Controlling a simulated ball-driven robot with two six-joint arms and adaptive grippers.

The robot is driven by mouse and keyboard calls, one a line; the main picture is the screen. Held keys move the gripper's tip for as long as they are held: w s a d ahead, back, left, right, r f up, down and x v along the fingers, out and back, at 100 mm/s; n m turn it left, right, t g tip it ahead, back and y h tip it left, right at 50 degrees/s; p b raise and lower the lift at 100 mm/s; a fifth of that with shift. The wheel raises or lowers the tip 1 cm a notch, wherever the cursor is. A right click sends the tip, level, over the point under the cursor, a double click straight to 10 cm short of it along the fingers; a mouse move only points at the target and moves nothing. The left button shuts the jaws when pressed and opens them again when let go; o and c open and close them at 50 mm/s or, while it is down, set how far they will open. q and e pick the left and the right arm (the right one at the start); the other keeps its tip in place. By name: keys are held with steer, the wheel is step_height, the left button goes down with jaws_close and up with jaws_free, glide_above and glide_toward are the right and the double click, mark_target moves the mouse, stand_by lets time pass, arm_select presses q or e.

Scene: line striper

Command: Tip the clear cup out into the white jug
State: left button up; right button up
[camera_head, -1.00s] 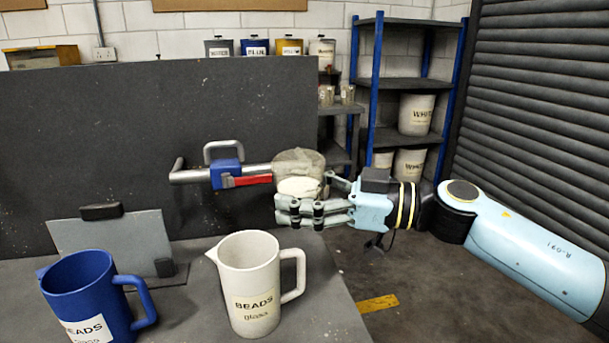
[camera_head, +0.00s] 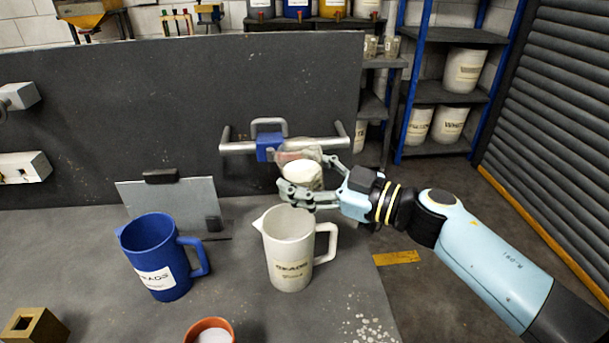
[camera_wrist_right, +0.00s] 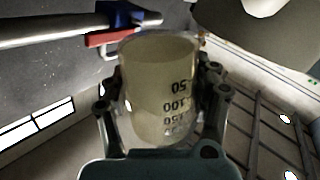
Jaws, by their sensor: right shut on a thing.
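The clear cup (camera_head: 301,172) holds pale beads and looks roughly upright in the head view. My right gripper (camera_head: 304,192) is shut around it, above and slightly behind the white jug's mouth. The right wrist view shows the cup (camera_wrist_right: 158,85) with dark measuring marks between the fingers of my right gripper (camera_wrist_right: 160,95). The white jug (camera_head: 287,252) stands on the bench, its spout to the left and handle to the right. A pale rounded shape at that view's top right may be the jug. Its inside is mostly hidden. My left gripper is not in view.
A blue jug (camera_head: 160,265) stands left of the white jug. Behind the cup, a metal rail (camera_head: 235,147) carries a blue and red clamp (camera_head: 268,145). A terracotta bowl (camera_head: 208,331) sits at the front. White spots (camera_head: 368,328) lie on the bench's front right.

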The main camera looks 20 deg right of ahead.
steer(key=shift+w+d+f+n+b, duration=0.1)
steer(key=shift+w+d+n+b, duration=0.15)
steer(key=shift+n+b, duration=1.1)
steer(key=shift+w+d+f+n+b, duration=0.15)
steer(key=shift+n+b, duration=0.4)
steer(key=shift+b, duration=1.6)
steer(key=shift+d+n+b, duration=0.15)
steer(key=shift+n+b, duration=1.35)
steer(key=shift+b, duration=1.6)
steer(key=shift+r, duration=0.1)
steer(key=shift+n, duration=0.5)
steer(key=shift+n, duration=0.5)
steer(key=shift+n+p, duration=0.4)
steer(key=shift+p, duration=0.05)
